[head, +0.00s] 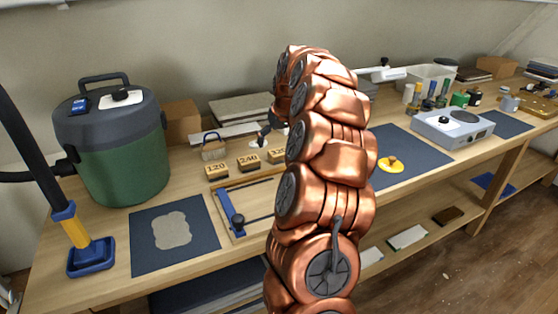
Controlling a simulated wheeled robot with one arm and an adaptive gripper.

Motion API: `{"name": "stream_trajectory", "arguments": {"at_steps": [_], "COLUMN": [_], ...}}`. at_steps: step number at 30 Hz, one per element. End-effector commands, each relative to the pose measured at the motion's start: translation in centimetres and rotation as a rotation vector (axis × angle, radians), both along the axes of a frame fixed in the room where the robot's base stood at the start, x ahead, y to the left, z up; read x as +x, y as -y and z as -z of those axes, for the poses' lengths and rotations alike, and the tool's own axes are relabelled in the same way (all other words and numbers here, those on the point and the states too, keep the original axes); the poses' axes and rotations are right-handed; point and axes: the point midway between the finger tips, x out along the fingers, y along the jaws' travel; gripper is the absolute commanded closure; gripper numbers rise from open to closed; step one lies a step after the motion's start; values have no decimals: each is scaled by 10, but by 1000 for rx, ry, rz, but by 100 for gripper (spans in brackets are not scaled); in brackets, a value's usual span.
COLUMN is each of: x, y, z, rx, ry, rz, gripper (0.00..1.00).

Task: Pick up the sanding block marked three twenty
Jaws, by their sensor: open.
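Three sanding blocks stand in a row on the wooden bench. The left one (217,172) reads 120 and the middle one (248,162) reads 240. The right block (277,155) shows a label starting with 3, and my copper arm hides the rest of it. My gripper (262,141) is small and dark in this view, behind and above the row, between the middle and right blocks. It is open, with nothing seen between its fingers. I cannot tell its exact height above the bench.
A green vacuum (122,150) stands at the left. A wooden frame with a blue-handled clamp (237,218) lies in front of the blocks. A small basket-like item (213,147) is behind them. A dark mat (176,234) lies front left; a grey device (452,128) stands right.

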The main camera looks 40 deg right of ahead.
Motion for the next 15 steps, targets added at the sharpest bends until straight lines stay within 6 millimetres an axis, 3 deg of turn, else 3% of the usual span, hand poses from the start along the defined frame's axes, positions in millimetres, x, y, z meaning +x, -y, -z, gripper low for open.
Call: {"name": "stream_trajectory", "arguments": {"at_steps": [4, 15], "x": [-3, 6], "y": [26, 34], "z": [10, 34], "rx": [-14, -18], "ry": [4, 7], "rz": [30, 34], "gripper": [0, 0]}}
